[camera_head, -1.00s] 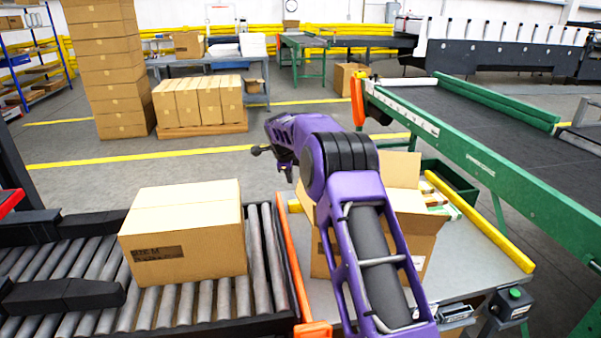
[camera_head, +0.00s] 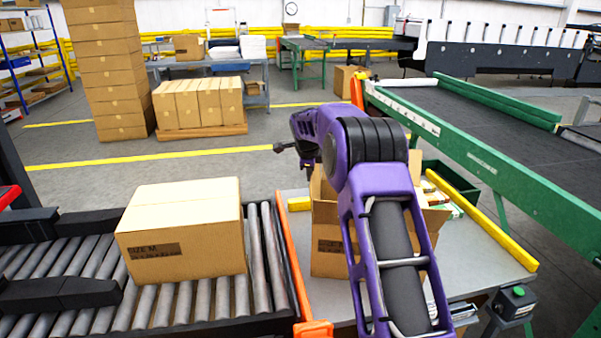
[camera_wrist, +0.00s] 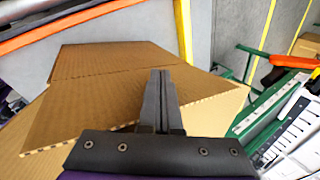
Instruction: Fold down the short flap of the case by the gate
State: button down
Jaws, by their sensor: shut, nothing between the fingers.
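The open brown case (camera_head: 328,245) stands on the grey table, right of the orange gate bar (camera_head: 287,255). My purple arm hides much of its middle and top. A raised flap edge shows at its left back, and another piece (camera_head: 415,167) stands right of my arm. In the wrist view a large brown flap (camera_wrist: 110,90) lies left of my gripper (camera_wrist: 161,72) and another panel (camera_wrist: 215,105) lies right of it. My gripper is shut and empty, its tips over the cardboard; contact cannot be told. The fingers are not clear in the head view.
A closed carton (camera_head: 185,232) sits on the roller conveyor (camera_head: 205,300) at left. A yellow bar (camera_head: 485,225) runs along the table's right side. A green-framed belt conveyor (camera_head: 500,165) is farther right. Stacked cartons (camera_head: 112,75) stand at the back left.

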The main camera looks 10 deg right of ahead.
jog(key=shift+s+d, duration=0.2)
jog(key=shift+d, duration=0.35)
